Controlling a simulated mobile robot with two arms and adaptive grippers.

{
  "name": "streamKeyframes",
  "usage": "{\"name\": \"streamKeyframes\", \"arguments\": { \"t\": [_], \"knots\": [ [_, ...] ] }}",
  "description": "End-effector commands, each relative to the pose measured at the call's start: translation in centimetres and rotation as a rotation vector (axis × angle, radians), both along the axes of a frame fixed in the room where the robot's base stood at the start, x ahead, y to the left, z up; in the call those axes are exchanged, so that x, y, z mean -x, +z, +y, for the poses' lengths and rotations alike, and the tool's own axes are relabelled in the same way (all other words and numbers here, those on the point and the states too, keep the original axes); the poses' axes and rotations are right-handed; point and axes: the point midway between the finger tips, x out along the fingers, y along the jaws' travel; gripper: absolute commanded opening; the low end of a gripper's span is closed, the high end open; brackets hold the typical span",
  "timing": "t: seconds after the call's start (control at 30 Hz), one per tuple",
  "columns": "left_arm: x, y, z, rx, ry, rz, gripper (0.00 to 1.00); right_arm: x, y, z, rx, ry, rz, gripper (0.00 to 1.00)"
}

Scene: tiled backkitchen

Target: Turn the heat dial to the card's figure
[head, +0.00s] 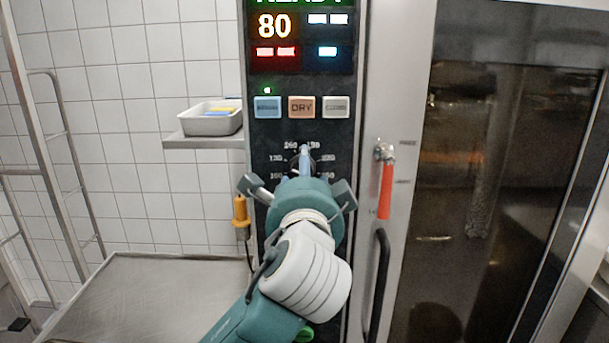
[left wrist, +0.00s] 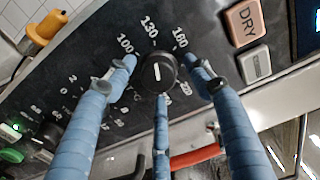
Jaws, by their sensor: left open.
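The heat dial (left wrist: 158,72) is a round black knob with a white mark on its face. In the left wrist view, figures including 100, 130, 160 and 220 ring it on the dark panel. The mark's exact reading is unclear. My left gripper (left wrist: 160,75) is open, its three blue fingers spread around the knob. I cannot tell whether any finger touches it. In the head view my left gripper (head: 303,172) covers most of the dial and its lower scale. I see no card with a figure. My right gripper is not in view.
The display (head: 275,27) above shows 80. Below it are blue, DRY (head: 301,107) and pale buttons. A red-handled lever (head: 385,185) and dark door handle (head: 379,280) stand right of the panel. A yellow-orange probe (head: 240,212) hangs left. A tray (head: 211,120) sits on a small shelf.

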Motion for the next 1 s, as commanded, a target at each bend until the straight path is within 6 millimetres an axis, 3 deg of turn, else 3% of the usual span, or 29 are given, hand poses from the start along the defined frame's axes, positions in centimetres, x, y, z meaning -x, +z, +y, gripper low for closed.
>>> {"name": "streamKeyframes", "arguments": {
  "t": [0.17, 0.63, 0.8, 1.0],
  "knots": [
    [1.2, 0.1, -0.1, 0.002, -0.002, -0.002, 0.52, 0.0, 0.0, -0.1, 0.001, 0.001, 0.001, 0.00],
    [10.2, 0.0, -0.3, 0.000, -0.005, 0.000, 0.52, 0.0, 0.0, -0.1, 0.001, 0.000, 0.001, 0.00],
    [11.7, 0.0, -0.2, -0.001, -0.003, 0.001, 0.52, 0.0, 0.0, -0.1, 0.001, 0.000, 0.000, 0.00],
    [11.9, -0.1, -0.2, -0.002, -0.001, 0.002, 0.52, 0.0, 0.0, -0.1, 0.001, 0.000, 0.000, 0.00]
  ]
}}
